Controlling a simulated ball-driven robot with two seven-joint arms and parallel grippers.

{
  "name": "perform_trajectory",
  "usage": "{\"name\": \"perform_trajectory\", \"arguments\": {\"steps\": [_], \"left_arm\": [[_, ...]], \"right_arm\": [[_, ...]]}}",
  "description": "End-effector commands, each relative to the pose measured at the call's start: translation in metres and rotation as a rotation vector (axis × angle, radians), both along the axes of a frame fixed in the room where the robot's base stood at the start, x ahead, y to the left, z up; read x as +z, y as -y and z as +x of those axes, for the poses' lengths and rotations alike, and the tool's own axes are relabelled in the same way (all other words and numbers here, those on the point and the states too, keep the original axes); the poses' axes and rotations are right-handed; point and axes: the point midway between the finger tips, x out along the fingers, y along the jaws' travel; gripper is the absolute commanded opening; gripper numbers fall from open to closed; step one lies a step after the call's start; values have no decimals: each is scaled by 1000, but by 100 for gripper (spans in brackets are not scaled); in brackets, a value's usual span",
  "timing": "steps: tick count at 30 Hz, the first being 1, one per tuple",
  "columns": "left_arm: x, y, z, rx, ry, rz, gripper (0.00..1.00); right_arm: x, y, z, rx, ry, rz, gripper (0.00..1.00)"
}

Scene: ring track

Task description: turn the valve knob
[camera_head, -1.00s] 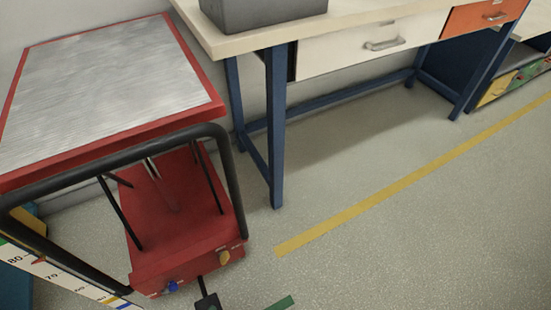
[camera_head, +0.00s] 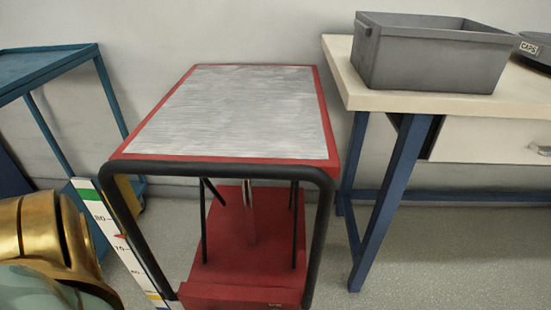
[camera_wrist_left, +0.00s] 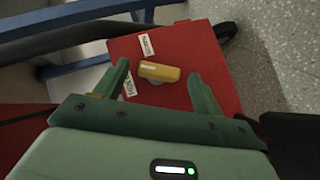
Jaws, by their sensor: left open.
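The yellow valve knob (camera_wrist_left: 160,71) is on the red face (camera_wrist_left: 215,62) of the lift cart's base, between two small white labels, in the left wrist view. My left gripper (camera_wrist_left: 158,69) is open, with one green finger on each side of the knob and gaps between them. I cannot tell how far the fingers are above the knob. The head view shows the red lift cart (camera_head: 240,290) with its metal-topped platform (camera_head: 235,110); the knob is out of that view. My right gripper is in neither view.
A black tubular handle (camera_head: 220,172) arches over the cart's near side. A scale board (camera_head: 105,225) with a red pointer stands left of it. A workbench (camera_head: 355,85) with a grey bin (camera_head: 430,58) is at right, a blue table (camera_head: 50,68) at left. Floor shows between cart and bench.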

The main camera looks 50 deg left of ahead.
Motion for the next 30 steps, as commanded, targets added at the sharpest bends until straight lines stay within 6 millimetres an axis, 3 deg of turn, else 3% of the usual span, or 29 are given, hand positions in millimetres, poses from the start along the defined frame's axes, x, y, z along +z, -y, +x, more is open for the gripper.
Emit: {"name": "perform_trajectory", "arguments": {"steps": [12, 17, 18, 30], "left_arm": [[-3, -2, 11, 0, 1, 0, 69], [-3, -2, 11, 0, 0, 0, 27], [-3, -2, 11, 0, 0, 1, 24], [1, -2, 13, 2, -43, 43, 25]], "right_arm": [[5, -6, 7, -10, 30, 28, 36], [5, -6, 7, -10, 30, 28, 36], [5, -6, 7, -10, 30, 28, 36], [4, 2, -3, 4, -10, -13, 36]]}}
